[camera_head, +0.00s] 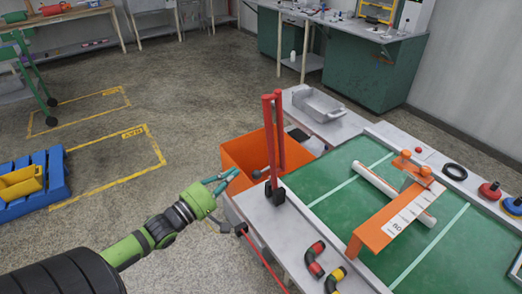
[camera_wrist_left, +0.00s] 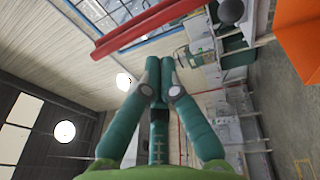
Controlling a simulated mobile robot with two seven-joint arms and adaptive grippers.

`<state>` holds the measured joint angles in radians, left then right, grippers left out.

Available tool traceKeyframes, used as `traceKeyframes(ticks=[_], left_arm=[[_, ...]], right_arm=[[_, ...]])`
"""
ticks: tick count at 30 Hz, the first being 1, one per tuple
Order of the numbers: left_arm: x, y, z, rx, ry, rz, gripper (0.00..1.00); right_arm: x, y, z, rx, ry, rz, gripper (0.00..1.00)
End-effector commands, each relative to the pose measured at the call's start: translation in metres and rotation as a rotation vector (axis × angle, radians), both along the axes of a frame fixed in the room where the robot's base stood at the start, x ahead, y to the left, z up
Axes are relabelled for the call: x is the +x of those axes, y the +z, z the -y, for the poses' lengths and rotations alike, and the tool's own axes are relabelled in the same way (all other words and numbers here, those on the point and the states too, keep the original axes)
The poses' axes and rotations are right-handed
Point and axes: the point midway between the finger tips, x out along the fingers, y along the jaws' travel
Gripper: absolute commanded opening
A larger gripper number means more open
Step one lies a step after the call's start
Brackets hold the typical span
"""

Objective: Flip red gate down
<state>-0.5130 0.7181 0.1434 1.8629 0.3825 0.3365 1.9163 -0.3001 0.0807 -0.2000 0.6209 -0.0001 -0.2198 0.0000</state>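The red gate (camera_head: 267,140) stands upright at the near left edge of the workbench, as two tall red bars on a black base (camera_head: 275,193). A dark round knob (camera_head: 257,174) on a short rod sticks out to its left. In the left wrist view a red bar (camera_wrist_left: 150,27) crosses the top, with a dark ball (camera_wrist_left: 231,11) at the upper right. My left gripper (camera_head: 233,174) is left of the gate, apart from it and close to the knob. Its teal fingertips (camera_wrist_left: 157,65) meet with nothing seen between them. My right gripper is not in view.
An orange bin (camera_head: 240,154) is just behind my left gripper. The green-topped workbench (camera_head: 330,205) carries an orange bracket (camera_head: 383,220), a white tube (camera_head: 372,180) and red and yellow fittings (camera_head: 315,262). A grey tray (camera_head: 318,103) is at the back. Open floor lies left.

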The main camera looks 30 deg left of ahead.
Motion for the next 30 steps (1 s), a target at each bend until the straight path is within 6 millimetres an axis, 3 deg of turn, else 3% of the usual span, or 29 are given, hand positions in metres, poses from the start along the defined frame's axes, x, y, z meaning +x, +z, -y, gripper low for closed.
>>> traceKeyframes(ticks=[12,18,30], left_arm=[[0.072,0.012,0.014,0.000,0.001,0.004,0.00],[0.098,0.014,0.019,0.000,0.001,0.001,0.00],[0.112,0.013,0.022,0.000,0.000,-0.001,0.00]], right_arm=[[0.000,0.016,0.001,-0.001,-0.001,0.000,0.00],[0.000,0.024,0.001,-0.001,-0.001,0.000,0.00],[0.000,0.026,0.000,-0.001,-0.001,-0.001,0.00]])
